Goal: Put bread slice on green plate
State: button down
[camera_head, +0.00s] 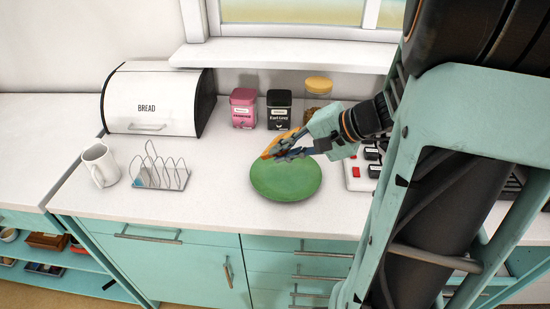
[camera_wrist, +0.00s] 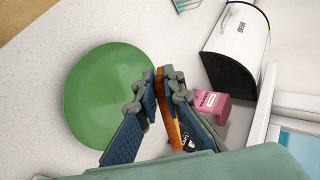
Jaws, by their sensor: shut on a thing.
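The green plate (camera_head: 286,183) lies on the white counter, and it is empty in what shows; it also fills the left part of the wrist view (camera_wrist: 105,95). My gripper (camera_head: 278,152) is shut on the bread slice (camera_head: 284,142), an orange-brown slice held on edge between the fingers. In the wrist view the slice (camera_wrist: 166,115) shows as a thin upright strip between the fingertips (camera_wrist: 166,85). My gripper and the slice appear above the plate's far edge, apart from the plate. Part of the slice is hidden by the fingers.
A toast rack (camera_head: 160,172) and a white mug (camera_head: 100,163) stand left of the plate. A white bread bin (camera_head: 150,100) is at the back left. A pink tin (camera_head: 243,108), a black tin (camera_head: 279,108) and a jar (camera_head: 317,98) stand behind the plate.

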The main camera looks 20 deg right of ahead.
notch_tip(320, 180, down, 5)
jog(key=shift+r+b, duration=0.2)
jog(key=shift+b, duration=0.95)
notch_tip(320, 180, down, 3)
jog(key=b, duration=0.3)
jog(key=shift+r, duration=0.2)
jog(key=c, duration=2.2)
grip_release()
jog(key=shift+r, duration=0.1)
jog(key=shift+p+v, duration=1.1)
jog(key=shift+v, duration=2.9)
